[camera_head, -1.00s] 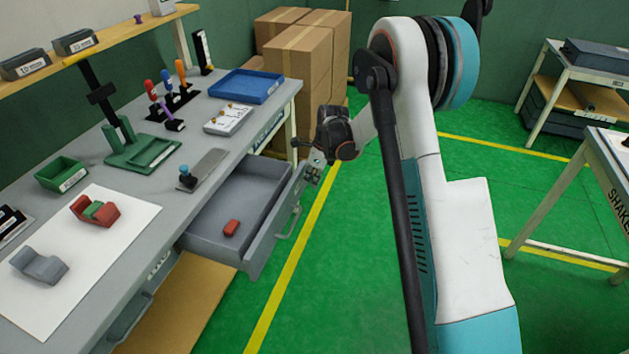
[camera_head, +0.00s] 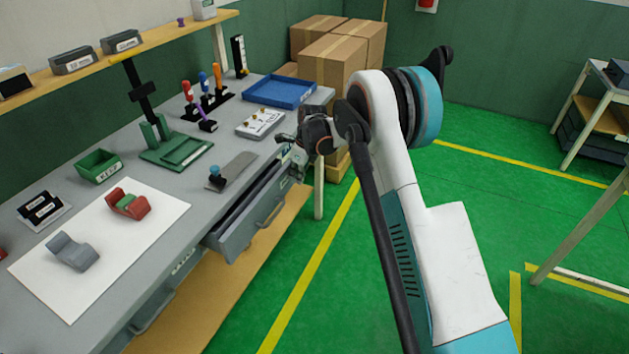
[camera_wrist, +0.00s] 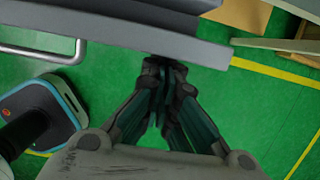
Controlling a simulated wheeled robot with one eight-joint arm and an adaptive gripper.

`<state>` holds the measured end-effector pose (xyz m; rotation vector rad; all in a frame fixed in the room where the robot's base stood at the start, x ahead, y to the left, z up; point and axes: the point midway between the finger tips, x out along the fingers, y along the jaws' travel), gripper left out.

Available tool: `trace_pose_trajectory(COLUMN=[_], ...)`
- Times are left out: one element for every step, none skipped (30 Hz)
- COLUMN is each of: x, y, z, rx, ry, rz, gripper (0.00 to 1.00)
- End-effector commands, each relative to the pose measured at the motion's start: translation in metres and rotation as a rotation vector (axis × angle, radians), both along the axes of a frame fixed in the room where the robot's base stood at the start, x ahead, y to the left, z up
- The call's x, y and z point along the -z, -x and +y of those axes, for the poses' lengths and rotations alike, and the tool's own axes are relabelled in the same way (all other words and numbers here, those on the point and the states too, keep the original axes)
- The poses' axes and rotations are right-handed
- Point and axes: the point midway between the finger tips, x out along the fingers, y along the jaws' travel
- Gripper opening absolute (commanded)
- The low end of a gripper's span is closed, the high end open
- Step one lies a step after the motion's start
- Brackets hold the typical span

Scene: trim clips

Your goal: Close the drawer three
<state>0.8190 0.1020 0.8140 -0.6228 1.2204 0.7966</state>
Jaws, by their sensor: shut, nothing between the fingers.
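The drawer (camera_head: 236,237) under the workbench is partly open, with a narrow strip of its inside showing. I cannot read a number on it. Its bar handle (camera_head: 271,215) faces the aisle and also shows at the upper left of the wrist view (camera_wrist: 78,48). My gripper (camera_wrist: 165,66) is shut and empty, its fingertips at the drawer's front panel (camera_wrist: 195,48), right of the handle in the wrist view. They appear to touch the panel. In the head view my gripper (camera_head: 286,138) is at the far end of the drawer front, its tips partly hidden.
The workbench top (camera_head: 105,205) holds a green tray (camera_head: 180,151), a blue tray (camera_head: 279,92), a green bin (camera_head: 99,166) and a white sheet (camera_head: 160,215) with clips. Cardboard boxes (camera_head: 333,60) stand behind the bench. The green floor in the aisle is clear.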

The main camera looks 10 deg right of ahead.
Motion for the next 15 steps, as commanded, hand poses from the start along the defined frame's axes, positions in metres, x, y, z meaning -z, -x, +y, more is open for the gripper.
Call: trace_pose_trajectory(x=[0.000,0.000,0.000,0.000,0.000,0.000,0.000,0.000,0.000,0.000,0.000,0.000,0.000,0.000,0.000], y=[-0.006,-0.009,-0.012,-0.015,-0.017,-0.019,-0.021,-0.023,-0.025,-0.026,-0.026,-0.027,-0.028,-0.028,-0.028], z=[0.009,0.013,0.017,0.020,0.024,0.027,0.030,0.032,0.034,0.035,0.036,0.038,0.038,0.039,0.039], rx=[-0.002,-0.001,-0.001,-0.001,-0.001,-0.001,-0.001,-0.001,0.000,0.000,0.001,0.001,0.001,0.001,0.001], ry=[0.000,-0.001,-0.001,-0.001,-0.001,-0.001,-0.001,-0.001,-0.001,-0.001,0.000,0.000,0.000,0.000,0.000], rz=[0.000,-0.001,-0.001,-0.001,-0.001,-0.001,-0.001,-0.001,-0.001,-0.001,0.000,0.000,0.000,0.000,0.000], gripper=[0.00,0.00,0.00,0.00,0.00,0.00,0.00,0.00,0.00,0.00,0.00,0.00,0.00,0.00,0.00])
